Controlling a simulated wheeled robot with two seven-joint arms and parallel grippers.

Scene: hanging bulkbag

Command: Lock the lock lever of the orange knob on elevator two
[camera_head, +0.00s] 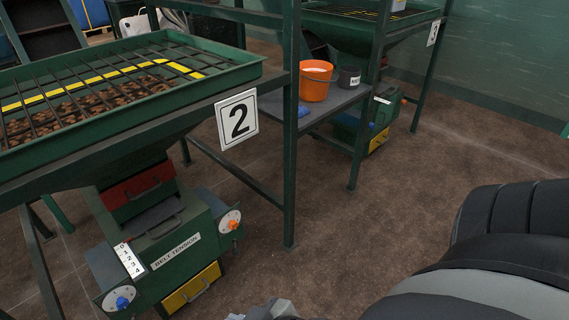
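Elevator two is the green machine on the left, marked by a white sign with a black 2 (237,119). Its orange knob (233,224) sits on a white round dial on the right side of the green belt tension box (178,246). The knob is small in view, and I cannot make out its lock lever or how it is set. A blue knob (122,302) sits on a second white dial at the box's lower left. Neither gripper's fingers show clearly. A small grey part of mine shows at the bottom edge, well below the orange knob.
A green post (290,150) stands right of the box. An orange bucket (316,81) and a dark pot (348,79) stand on a grey shelf behind. Another elevator marked 3 (432,33) is farther back. Brown floor (400,190) is open in the middle. My dark arm fills the lower right.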

